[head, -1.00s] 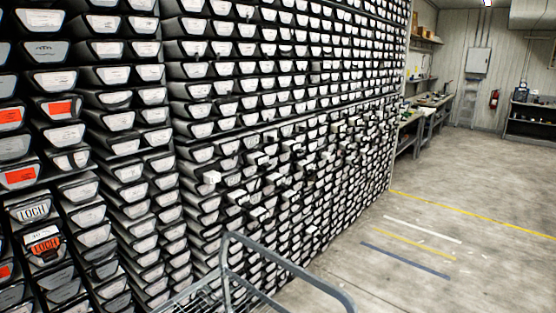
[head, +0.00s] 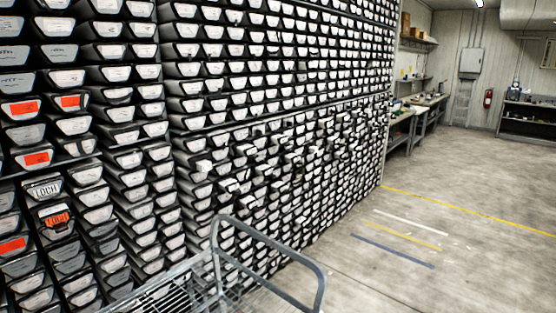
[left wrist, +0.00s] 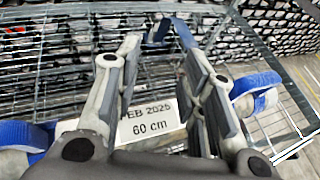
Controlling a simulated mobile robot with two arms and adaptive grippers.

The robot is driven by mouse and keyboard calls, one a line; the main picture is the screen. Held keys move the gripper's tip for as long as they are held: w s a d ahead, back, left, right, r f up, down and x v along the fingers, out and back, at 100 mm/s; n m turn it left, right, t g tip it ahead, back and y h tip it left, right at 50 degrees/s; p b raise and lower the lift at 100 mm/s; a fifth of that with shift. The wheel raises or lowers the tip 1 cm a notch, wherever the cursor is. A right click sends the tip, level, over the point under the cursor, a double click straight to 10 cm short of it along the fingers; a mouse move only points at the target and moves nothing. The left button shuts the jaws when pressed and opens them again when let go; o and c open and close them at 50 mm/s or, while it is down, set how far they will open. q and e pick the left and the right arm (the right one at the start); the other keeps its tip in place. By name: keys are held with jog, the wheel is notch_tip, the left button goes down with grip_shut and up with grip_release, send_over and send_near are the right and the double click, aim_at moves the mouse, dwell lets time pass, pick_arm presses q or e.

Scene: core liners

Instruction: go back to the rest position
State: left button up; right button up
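My left gripper (left wrist: 157,42) is in the left wrist view with its two fingers spread apart and nothing gripped between the tips. A white label (left wrist: 150,122) reading "FEB 2025" and "60 cm" shows between and behind the fingers, partly hidden by them. Blue parts show at the left (left wrist: 25,135) and right (left wrist: 256,84) of the gripper; I cannot tell what they belong to. The wire cart (left wrist: 60,60) lies beyond the fingers. Neither gripper shows in the head view.
A tall rack of stacked core boxes (head: 210,105) fills the left and middle. The cart's grey handle (head: 270,232) stands in front of it. Bare floor (head: 460,220) with yellow, white and blue lines is open at right. A workbench (head: 425,108) stands at the back.

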pick_arm(q)
jog(key=s+d+f+n+g+h, duration=0.2)
jog(key=s+d+n+g+h, duration=0.3)
jog(key=s+n, duration=0.75)
jog(key=s+d+f+n+g+h, duration=0.1)
jog(key=s+d+n+g, duration=0.3)
jog(key=s+d+n, duration=0.85)
jog(key=a+f+n+b, duration=0.2)
jog(key=a+f+b, duration=0.1)
jog(key=f, duration=1.3)
jog(key=a+f+n+b, duration=0.1)
jog(key=a+f+b, duration=0.2)
jog(key=f, duration=1.2)
jog(key=s+a+f+g+b, duration=0.1)
jog(key=s+f+b, duration=0.1)
jog(key=s+f, duration=0.6)
jog(key=s+a+f+g+b, duration=0.1)
jog(key=s+f+b, duration=0.2)
jog(key=s+f, duration=0.5)
notch_tip(320, 180, down, 6)
jog(key=shift+a+r, duration=0.15)
jog(key=shift+a, duration=0.25)
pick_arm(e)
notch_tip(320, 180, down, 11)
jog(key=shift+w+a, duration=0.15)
